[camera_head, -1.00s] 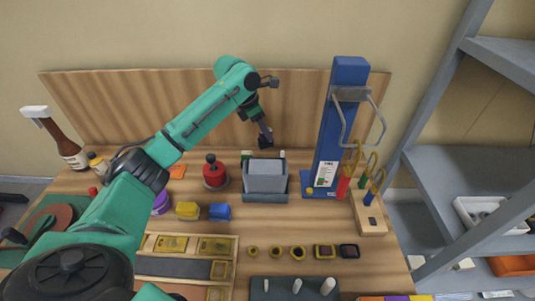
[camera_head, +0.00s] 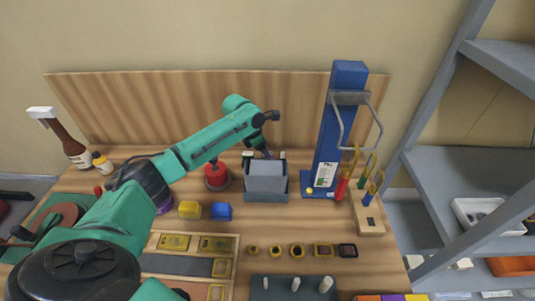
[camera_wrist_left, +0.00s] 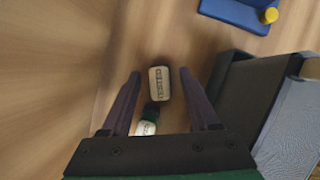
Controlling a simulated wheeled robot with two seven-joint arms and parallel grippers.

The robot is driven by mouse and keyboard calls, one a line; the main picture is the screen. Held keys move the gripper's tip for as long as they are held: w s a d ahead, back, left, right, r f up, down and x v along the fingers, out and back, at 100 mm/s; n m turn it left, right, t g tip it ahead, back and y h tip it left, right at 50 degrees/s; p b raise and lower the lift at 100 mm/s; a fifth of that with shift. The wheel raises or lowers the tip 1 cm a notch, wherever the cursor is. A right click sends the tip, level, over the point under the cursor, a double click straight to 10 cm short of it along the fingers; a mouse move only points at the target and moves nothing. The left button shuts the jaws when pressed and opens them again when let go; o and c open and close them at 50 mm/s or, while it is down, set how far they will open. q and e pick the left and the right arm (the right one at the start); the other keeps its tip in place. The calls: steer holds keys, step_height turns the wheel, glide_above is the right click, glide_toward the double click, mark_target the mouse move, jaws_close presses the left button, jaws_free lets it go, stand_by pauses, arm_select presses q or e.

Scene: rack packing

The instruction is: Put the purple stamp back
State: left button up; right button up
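My left gripper (camera_head: 266,153) reaches down behind the grey box at the back of the table. In the left wrist view the left gripper (camera_wrist_left: 160,73) is open, with its two dark fingers apart. A small block with a pale top marked "TESTED" (camera_wrist_left: 160,84) stands between the fingers, with a gap on each side. A green-and-white piece (camera_wrist_left: 147,124) is just below it, partly hidden by the gripper. I cannot tell whether either is the purple stamp. A purple round thing (camera_head: 164,206) is partly hidden behind my left arm in the head view. My right gripper is not in view.
The grey box (camera_head: 266,196) stands close beside the gripper. A blue stand (camera_head: 327,150) is to its right, a red-knobbed piece (camera_head: 216,178) to its left.

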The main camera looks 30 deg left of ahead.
arm_select(q)
steer(key=b+v, duration=0.1)
steer(key=v, duration=1.1)
steer(key=shift+b, duration=0.35)
